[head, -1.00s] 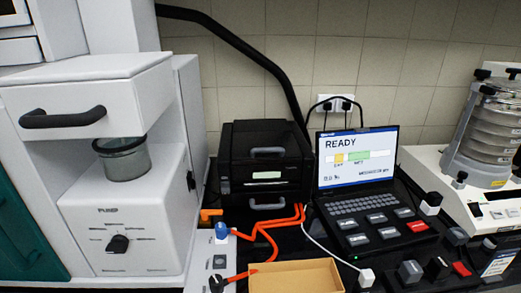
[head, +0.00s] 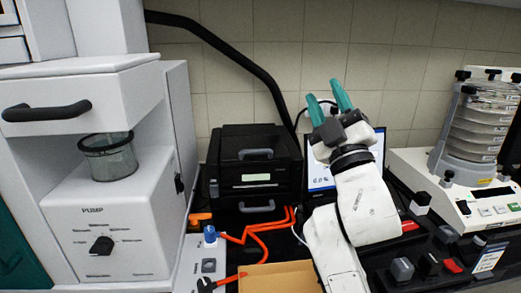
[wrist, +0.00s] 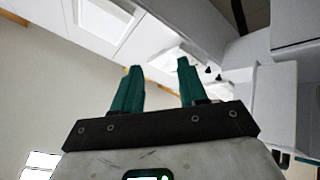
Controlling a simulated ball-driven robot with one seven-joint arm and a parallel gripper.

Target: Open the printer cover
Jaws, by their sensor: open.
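The printer (head: 256,170) is a black box against the back wall, with a small lit display on its front. Its cover (head: 245,142) is on top and looks closed, with a grey handle (head: 256,154) at its front edge. A second grey handle (head: 257,206) is lower on the front. My gripper (head: 341,95) is raised to the right of the printer, in front of the laptop, with teal fingers pointing up. In the wrist view my gripper (wrist: 158,88) is open, with nothing between the fingers; the printer is not seen there.
A white pump cabinet (head: 105,215) stands left of the printer. The laptop (head: 318,178) is partly hidden behind my arm. A sieve shaker (head: 480,135) stands at the right.

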